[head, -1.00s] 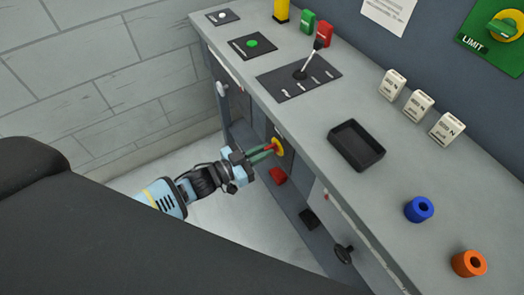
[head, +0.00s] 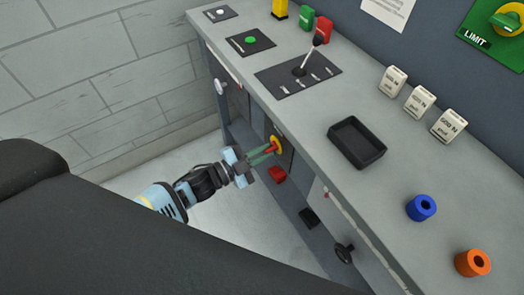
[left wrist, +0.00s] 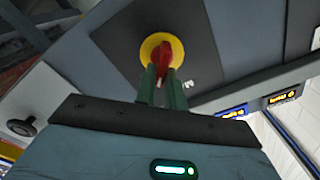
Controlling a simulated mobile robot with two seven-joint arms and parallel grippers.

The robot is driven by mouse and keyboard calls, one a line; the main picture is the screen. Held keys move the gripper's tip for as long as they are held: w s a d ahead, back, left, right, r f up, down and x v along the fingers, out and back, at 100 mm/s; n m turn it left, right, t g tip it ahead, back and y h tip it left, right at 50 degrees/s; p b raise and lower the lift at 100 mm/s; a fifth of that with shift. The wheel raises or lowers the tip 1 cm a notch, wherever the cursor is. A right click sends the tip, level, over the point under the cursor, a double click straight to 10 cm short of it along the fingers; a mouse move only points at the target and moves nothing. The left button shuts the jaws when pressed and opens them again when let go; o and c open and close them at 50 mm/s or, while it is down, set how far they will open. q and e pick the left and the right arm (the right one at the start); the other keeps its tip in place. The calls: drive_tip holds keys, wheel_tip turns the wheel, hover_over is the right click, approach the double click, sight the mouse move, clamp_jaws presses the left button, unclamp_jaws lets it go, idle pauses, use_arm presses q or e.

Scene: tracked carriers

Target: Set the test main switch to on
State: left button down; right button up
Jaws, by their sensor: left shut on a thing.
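The main switch is a red rotary handle (left wrist: 168,53) on a yellow round plate (left wrist: 153,47), mounted on a dark panel on the front of the grey console. It also shows in the head view as a yellow disc (head: 277,143) with a red handle, below the worktop edge. My left gripper (head: 269,151) reaches it from the left, with its green fingers closed around the red handle. In the left wrist view the two fingers (left wrist: 162,80) sit on either side of the handle's lower end. A small white label beside the plate is only partly visible and unreadable. My right gripper is not in view.
A red part (head: 277,174) sits just below the switch on the console front. A black handwheel (head: 344,252) is further right.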

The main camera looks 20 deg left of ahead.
use_arm(q)
drive_tip(key=m, duration=0.3)
drive_tip(key=m+b, duration=0.1)
drive_tip(key=shift+s+d+f+m, duration=0.15)
drive_tip(key=shift+f+m, duration=0.1)
drive_tip(key=shift+m, duration=0.15)
drive_tip(key=shift+f+m+b, duration=0.2)
drive_tip(key=shift+m+b, duration=0.65)
drive_tip(key=shift+m, duration=1.45)
drive_tip(key=c, duration=1.5)
unclamp_jaws()
